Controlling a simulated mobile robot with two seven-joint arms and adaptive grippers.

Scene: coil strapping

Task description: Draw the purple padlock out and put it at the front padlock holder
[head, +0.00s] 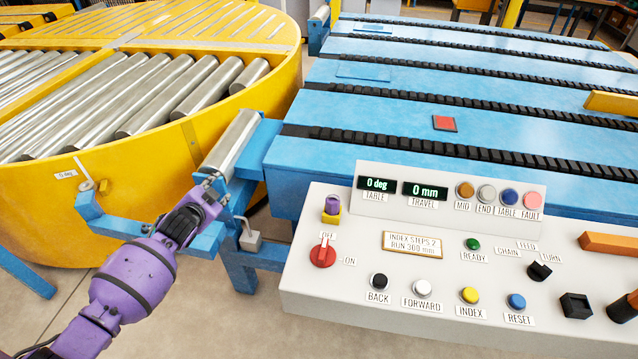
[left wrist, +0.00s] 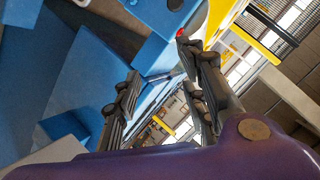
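A small purple block (head: 333,204), which may be the purple padlock, stands upright in a yellow base (head: 331,218) at the console's left end. No shackle can be made out on it. My left gripper (head: 207,190) is left of it, at the blue bracket by the turntable's edge. In the left wrist view its two fingers (left wrist: 160,65) stand apart, with a thin grey rod (left wrist: 160,76) showing between or beyond them. Contact cannot be told. A grey padlock-like block (head: 250,240) hangs below the bracket. The front padlock holder cannot be identified for sure. My right gripper is not in view.
The blue bracket (head: 120,226) carries a roller (head: 234,142) beside the yellow turntable (head: 150,205). The control console (head: 350,285) with buttons and a red switch (head: 323,254) fills the right front. The blue chain conveyor (head: 370,152) lies behind it. Floor at front centre is clear.

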